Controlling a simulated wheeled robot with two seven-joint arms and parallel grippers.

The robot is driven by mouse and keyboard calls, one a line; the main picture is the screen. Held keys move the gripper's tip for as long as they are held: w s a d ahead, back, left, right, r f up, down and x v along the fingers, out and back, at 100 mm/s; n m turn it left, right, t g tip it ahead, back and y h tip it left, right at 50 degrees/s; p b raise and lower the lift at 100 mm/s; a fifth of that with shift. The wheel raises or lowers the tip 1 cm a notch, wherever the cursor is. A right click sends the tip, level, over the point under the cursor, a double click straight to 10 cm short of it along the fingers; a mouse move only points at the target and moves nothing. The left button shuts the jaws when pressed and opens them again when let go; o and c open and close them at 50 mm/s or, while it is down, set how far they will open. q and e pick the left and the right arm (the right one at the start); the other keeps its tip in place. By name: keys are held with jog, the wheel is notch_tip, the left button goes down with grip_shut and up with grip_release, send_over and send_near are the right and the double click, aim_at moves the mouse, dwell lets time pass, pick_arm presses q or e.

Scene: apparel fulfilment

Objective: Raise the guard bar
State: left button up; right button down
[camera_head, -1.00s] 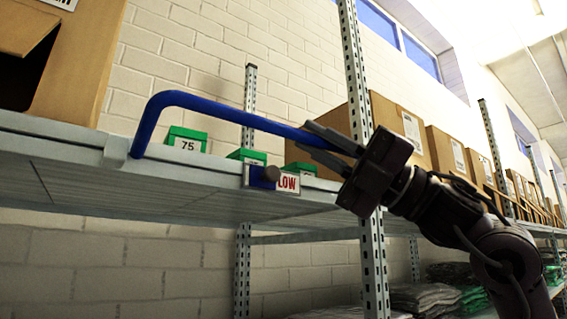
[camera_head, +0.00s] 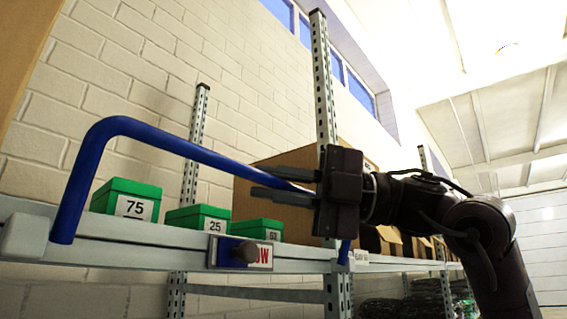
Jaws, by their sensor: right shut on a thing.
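The blue guard bar (camera_head: 163,139) stands above the shelf's front edge, with its left leg (camera_head: 72,205) at the left end. A short blue piece shows below my right gripper, at the bar's right end (camera_head: 344,251). My right gripper (camera_head: 283,184) comes in from the right and is shut on the bar near its right corner, fingers on either side. A blue and white sign with a dark knob (camera_head: 244,253) is on the shelf front; its visible red letters are "OW". My left gripper is not in view.
Green boxes labelled 75 (camera_head: 126,203), 25 (camera_head: 197,218) and one more (camera_head: 257,231) stand on the shelf (camera_head: 130,250) behind the bar. A perforated metal upright (camera_head: 323,80) rises behind my gripper. Cardboard boxes (camera_head: 270,205) stand behind and to the right.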

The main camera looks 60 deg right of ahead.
jog(key=shift+w+d+r+m+g+h+p, duration=0.2)
jog(key=shift+w+m+g+h+p, duration=0.2)
jog(key=shift+w+m, duration=0.3)
jog(key=shift+w+d+f+m+g+h+p, duration=0.1)
jog(key=shift+w+m+g+h+p, duration=0.2)
jog(key=shift+w+m+g, duration=0.45)
jog(key=shift+w, duration=0.1)
jog(key=c, duration=1.4)
grip_release()
jog(key=shift+d, duration=0.1)
jog(key=f+b+v, duration=0.1)
jog(key=v, duration=0.6)
jog(key=shift+s+d+r+b, duration=0.2)
jog(key=shift+s+r+b, duration=0.15)
jog(key=shift+r, duration=0.2)
jog(key=shift+w, duration=0.1)
